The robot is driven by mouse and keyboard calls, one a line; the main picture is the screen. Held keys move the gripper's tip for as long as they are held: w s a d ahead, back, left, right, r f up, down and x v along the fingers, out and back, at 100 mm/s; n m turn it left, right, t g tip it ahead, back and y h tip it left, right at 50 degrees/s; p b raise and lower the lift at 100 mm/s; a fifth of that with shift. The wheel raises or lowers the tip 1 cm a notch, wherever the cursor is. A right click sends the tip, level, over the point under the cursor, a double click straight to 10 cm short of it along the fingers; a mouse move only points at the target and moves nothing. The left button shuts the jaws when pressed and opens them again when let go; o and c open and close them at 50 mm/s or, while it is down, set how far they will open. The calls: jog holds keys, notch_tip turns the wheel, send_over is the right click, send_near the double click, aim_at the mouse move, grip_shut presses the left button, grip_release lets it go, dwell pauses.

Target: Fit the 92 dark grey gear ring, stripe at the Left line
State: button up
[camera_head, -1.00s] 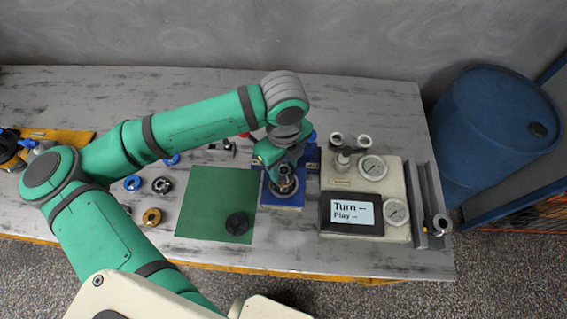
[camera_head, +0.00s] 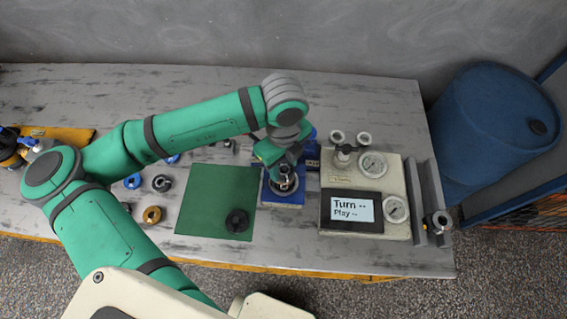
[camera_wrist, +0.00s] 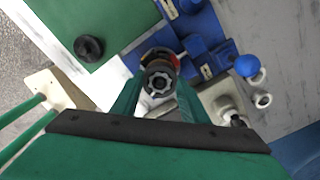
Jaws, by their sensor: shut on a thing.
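My gripper (camera_head: 284,186) is over the blue fixture (camera_head: 284,204), right of the green mat. In the wrist view its fingers (camera_wrist: 157,92) are shut on the dark grey gear ring (camera_wrist: 158,76), which has a toothed bore. The ring is above or at the fixture's round metal seat; I cannot tell whether it touches. A pale metal part shows below it and a red part beside it. The stripe and the Left line are too small to make out.
A black round part (camera_head: 237,221) lies on the green mat (camera_head: 205,205). Blue (camera_head: 132,181), dark (camera_head: 162,183) and brass (camera_head: 152,215) rings lie left of the mat. Right of the fixture stands a beige gauge unit (camera_head: 398,170) with a display (camera_head: 352,209). Much of the mat is free.

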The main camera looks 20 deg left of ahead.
jog(key=o, duration=1.8)
jog(key=shift+r, duration=3.5)
jog(key=shift+a, duration=0.1)
